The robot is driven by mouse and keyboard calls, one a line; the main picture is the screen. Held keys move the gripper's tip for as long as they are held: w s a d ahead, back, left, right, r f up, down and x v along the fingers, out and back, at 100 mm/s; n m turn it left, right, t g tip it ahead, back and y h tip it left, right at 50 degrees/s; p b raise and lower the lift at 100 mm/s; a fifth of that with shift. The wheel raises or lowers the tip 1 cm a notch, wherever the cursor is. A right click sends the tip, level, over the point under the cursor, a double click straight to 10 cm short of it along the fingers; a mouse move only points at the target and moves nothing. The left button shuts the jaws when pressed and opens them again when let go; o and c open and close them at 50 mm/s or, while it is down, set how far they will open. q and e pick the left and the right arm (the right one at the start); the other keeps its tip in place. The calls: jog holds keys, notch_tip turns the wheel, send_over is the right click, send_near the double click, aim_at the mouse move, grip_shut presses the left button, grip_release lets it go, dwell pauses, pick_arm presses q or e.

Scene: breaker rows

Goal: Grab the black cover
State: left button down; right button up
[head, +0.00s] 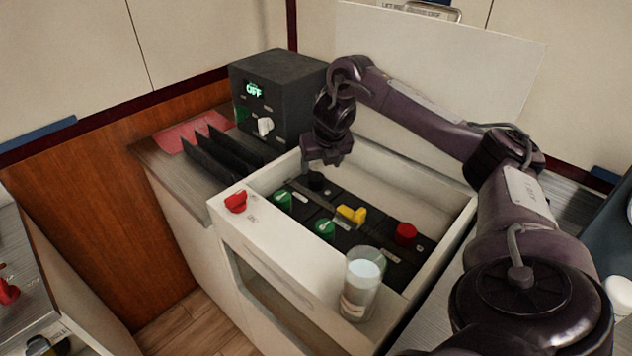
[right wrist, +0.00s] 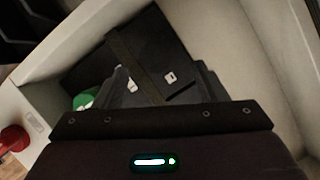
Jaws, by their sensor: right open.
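My left gripper is not in view.
Green knobs (head: 325,228), a yellow handle (head: 351,214) and a red knob (head: 405,233) share the panel. The white box walls (head: 285,239) surround it. A glass of water (head: 361,284) stands on the front rim, with a red switch (head: 236,202). A black control box (head: 285,95) stands behind.

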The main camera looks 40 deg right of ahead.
aim_at(316, 176)
jog(key=shift+w+a+f, duration=0.15)
jog(key=shift+w+f, duration=0.05)
jog(key=shift+f, duration=0.6)
jog(key=x, duration=0.4)
jog(key=shift+w+f+p, duration=0.15)
jog(key=shift+p, duration=0.15)
jog(key=shift+a, duration=0.1)
jog(key=shift+c, duration=0.4)
jog(key=c, duration=1)
